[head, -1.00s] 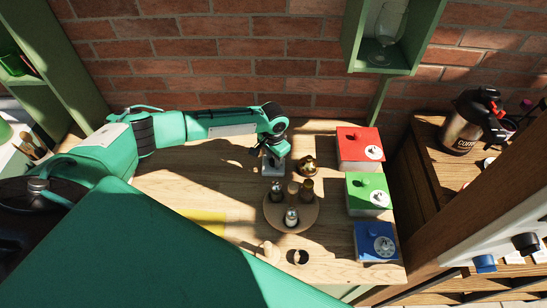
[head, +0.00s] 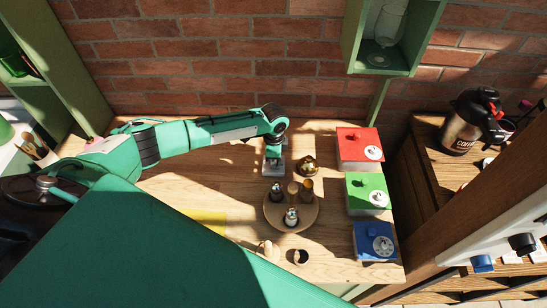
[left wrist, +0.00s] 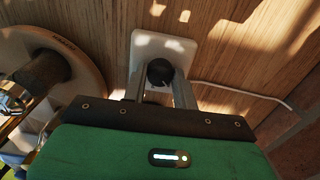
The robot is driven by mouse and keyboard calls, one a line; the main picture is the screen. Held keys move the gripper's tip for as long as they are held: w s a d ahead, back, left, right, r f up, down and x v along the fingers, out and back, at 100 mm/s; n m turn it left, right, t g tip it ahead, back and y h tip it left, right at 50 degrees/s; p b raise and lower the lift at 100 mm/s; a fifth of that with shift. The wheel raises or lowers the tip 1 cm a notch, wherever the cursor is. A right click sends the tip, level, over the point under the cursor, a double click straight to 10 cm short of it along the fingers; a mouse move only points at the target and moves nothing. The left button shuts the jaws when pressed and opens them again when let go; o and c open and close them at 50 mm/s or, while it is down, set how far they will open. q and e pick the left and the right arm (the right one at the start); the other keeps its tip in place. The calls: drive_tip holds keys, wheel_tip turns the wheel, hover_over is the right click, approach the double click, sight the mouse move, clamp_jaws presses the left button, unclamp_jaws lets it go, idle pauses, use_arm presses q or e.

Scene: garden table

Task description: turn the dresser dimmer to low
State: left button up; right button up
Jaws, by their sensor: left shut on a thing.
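The dimmer is a pale square plate (left wrist: 176,48) with a round dark knob (left wrist: 160,72), lying on the wooden dresser top, with a white cord running off to the right in the left wrist view. In the head view the plate (head: 272,172) shows only partly beneath my gripper. My left gripper (left wrist: 160,86) points down at the dimmer and is shut on the knob, with one finger on each side. A small light mark shows on the knob, but its setting is too small to read. My right gripper is not in view.
A round wooden tray (head: 273,222) with several small bottles stands close to the dimmer. A brass object (head: 308,165) stands just right of it. Red (head: 352,145), green (head: 365,186) and blue (head: 368,236) boxes line the right edge. A brick wall rises behind.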

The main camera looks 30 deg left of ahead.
use_arm(q)
drive_tip(key=shift+m, duration=0.9)
drive_tip(key=o, duration=1)
drive_tip(key=shift+c, duration=0.2)
